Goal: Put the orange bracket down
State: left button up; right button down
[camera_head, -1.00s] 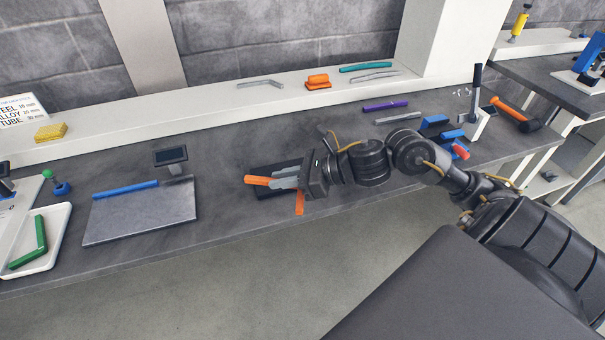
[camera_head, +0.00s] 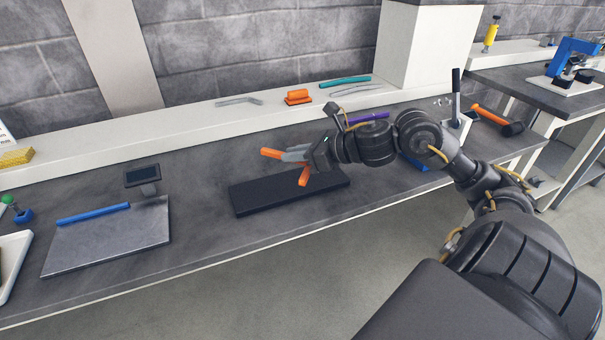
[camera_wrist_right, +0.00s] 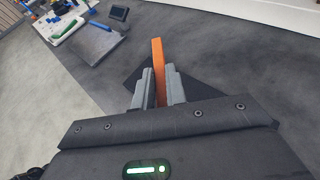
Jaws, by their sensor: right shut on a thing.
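The orange bracket (camera_head: 271,153) is an L-shaped bar. My right gripper (camera_head: 294,155) is shut on it, with one arm of the bracket sticking out past the fingertips and the other pointing down beside them. In the right wrist view the bracket (camera_wrist_right: 157,58) shows between the two grey fingers (camera_wrist_right: 157,88). The gripper holds it above or just behind a black rectangular pad (camera_head: 262,199) on the bench; the exact height cannot be told. My left gripper is not in view.
A grey plate (camera_head: 108,242) with a blue bar (camera_head: 92,214) and a small display (camera_head: 142,176) lies left of the pad. Orange (camera_head: 298,97) and teal (camera_head: 345,82) parts lie on the white back ledge (camera_head: 190,118). Bench between plate and pad is clear.

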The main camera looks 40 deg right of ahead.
send_over(301, 170)
jog(key=s+a, duration=0.2)
jog(key=s, duration=0.1)
jog(key=f, duration=0.7)
jog(key=shift+w+d+f, duration=0.15)
jog(key=shift+w+f, duration=0.05)
jog(key=shift+w, duration=0.05)
notch_tip(301, 170, down, 2)
jog(key=shift+w+p, duration=0.1)
jog(key=shift+p, duration=0.45)
jog(key=shift+w+f, duration=0.1)
jog(key=shift+f, duration=0.45)
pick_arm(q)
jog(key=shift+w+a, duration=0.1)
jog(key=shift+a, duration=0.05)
pick_arm(e)
jog(key=c, duration=1.4)
grip_release()
jog(key=shift+a+r, duration=0.1)
jog(key=shift+a, duration=0.1)
jog(key=shift+c, duration=0.2)
